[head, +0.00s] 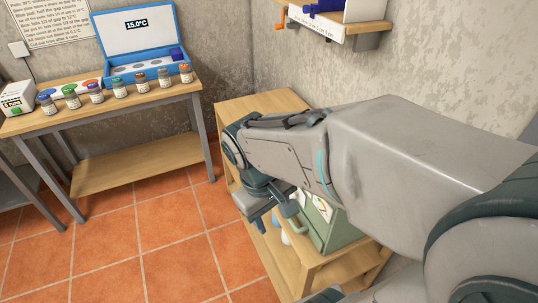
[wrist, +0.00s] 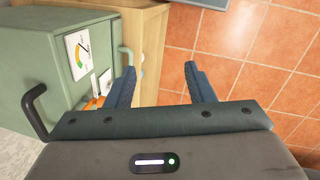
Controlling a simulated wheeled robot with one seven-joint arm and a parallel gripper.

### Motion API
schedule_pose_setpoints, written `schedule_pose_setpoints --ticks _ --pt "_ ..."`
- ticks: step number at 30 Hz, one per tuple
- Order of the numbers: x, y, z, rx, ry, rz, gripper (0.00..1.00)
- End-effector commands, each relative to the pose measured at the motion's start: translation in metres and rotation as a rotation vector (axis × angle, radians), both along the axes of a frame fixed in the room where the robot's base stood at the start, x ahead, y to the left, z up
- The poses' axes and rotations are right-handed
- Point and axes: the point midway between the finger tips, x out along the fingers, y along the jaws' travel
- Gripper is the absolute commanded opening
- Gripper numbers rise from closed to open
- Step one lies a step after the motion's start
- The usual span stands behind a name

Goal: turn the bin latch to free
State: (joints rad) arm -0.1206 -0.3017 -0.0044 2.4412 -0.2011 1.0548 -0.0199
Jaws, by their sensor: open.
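A green metal bin (head: 332,238) stands on the low wooden shelf unit, partly hidden behind my arm. In the wrist view the bin (wrist: 55,35) fills the left side, with a white dial plate (wrist: 80,52) of coloured bands and a pointer. A small orange part (wrist: 93,103) shows below the dial, half hidden by my gripper; I cannot tell whether it is the latch. A green bar handle (wrist: 128,62) and a black handle (wrist: 36,108) are on the bin. My gripper (wrist: 160,72) is open and empty, its left finger close beside the green handle; contact is unclear.
The wooden shelf unit (head: 255,105) stands against the wall. A wall shelf (head: 340,27) hangs above my arm. A table (head: 100,108) at the left holds several small jars and an open blue case (head: 145,45). Tiled floor (head: 165,235) between is clear.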

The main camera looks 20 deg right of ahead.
Motion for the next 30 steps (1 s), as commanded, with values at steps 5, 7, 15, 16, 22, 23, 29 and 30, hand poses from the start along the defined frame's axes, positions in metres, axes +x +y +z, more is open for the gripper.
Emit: schedule_pose_setpoints --ticks 5,7,15,16,22,23,29,30 --pt "0.006 -0.008 -0.025 -0.173 0.217 0.176 0.49" --pt "0.010 -0.012 -0.032 -0.247 0.295 0.239 0.49" --pt "0.038 -0.020 -0.051 -0.554 0.573 0.480 0.49" --pt "0.042 -0.020 -0.052 -0.589 0.600 0.506 0.49" --pt "0.074 -0.010 -0.064 -0.848 0.769 0.668 0.49" --pt "0.079 -0.007 -0.066 -0.886 0.790 0.691 0.49" --pt "0.106 0.013 -0.076 -1.107 0.892 0.802 0.49" --pt "0.110 0.016 -0.078 -1.138 0.905 0.817 0.49"
